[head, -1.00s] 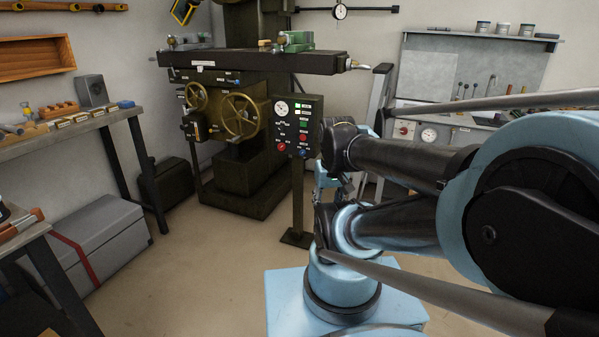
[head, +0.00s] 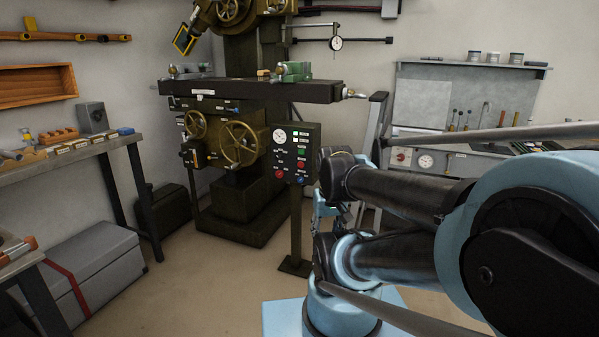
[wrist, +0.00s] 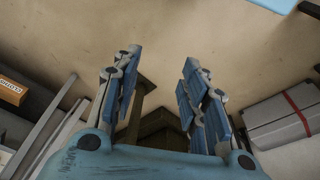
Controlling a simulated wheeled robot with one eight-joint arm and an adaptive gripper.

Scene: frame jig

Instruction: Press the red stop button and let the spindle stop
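The red stop button (head: 279,174) is at the lower left of the dark control panel (head: 312,137) on a post, with a blue knob beside it. The panel stands in front of the milling machine (head: 262,91). My gripper (wrist: 157,64) is open and empty in the wrist view, its two blue fingers apart and over the floor. In the head view it is mostly hidden by my arm, with some blue parts showing right of the panel post, apart from the button. I cannot make out the spindle or whether it turns.
A workbench (head: 62,152) with small parts stands at the left, and a grey case with a red strap (head: 84,262) lies on the floor. A grey bench (head: 455,160) stands behind my arm. Floor left of the panel post (head: 296,230) is clear.

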